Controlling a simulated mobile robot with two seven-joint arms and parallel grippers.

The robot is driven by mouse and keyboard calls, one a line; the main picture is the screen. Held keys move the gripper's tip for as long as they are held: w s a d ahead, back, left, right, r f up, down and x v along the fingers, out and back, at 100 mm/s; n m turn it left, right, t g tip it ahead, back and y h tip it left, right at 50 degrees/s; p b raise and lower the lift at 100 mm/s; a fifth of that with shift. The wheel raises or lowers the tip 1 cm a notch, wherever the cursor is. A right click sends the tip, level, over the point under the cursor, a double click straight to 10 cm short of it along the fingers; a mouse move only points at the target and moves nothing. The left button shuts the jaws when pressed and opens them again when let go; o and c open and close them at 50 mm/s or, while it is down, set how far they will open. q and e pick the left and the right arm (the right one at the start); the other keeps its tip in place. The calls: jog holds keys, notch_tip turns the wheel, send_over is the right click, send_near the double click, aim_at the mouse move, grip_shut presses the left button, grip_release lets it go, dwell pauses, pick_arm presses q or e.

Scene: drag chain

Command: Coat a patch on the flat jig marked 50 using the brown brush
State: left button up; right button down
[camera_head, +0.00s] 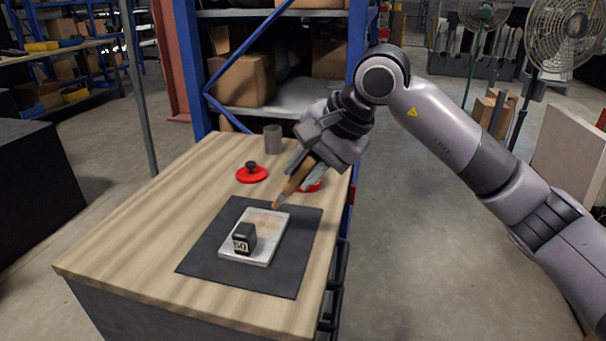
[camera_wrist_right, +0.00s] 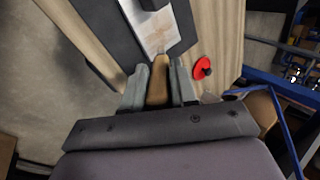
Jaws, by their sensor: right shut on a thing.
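The flat jig (camera_head: 262,252) is a pale rectangular plate lying on a dark mat (camera_head: 210,262) on the wooden table. A black block marked 50 (camera_head: 245,238) stands on its near left part. A brownish patch shows on its far half. My right gripper (camera_head: 303,172) is shut on the brown brush (camera_head: 294,185), which tilts down with its tip at the plate's far edge. I cannot tell whether the tip touches. The right wrist view shows the brush (camera_wrist_right: 158,82) between the two fingers, pointing at the plate (camera_wrist_right: 158,32). My left gripper is not in view.
A red disc with a black knob (camera_head: 252,174) lies on the table (camera_head: 150,240) beyond the mat. Another red thing (camera_head: 312,187) is partly hidden behind my right gripper. A grey cup (camera_head: 272,139) stands at the back. The table's left side is clear.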

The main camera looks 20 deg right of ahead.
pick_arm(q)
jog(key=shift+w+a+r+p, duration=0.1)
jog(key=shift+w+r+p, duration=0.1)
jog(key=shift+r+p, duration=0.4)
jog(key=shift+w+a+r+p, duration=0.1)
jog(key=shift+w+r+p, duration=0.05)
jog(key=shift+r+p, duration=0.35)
pick_arm(e)
jog(key=shift+r, duration=2.15)
jog(key=shift+d, duration=0.1)
